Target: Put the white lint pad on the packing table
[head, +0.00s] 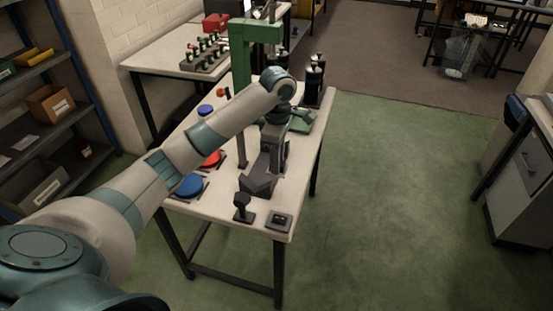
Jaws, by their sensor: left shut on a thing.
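My left arm reaches in from the lower left over the pale work table (225,225). My left gripper (260,178) points down above the middle of this table, beside a dark grey angled block. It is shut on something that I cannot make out. I cannot pick out the white lint pad anywhere in the view. No table is clearly marked as the packing table. My right gripper is out of view.
A green press frame (241,62) stands at the table's far end. Blue dish (189,186) and red dish (211,158) lie on the left, a small dark stand (242,207) at the front. The green floor (400,210) to the right is clear.

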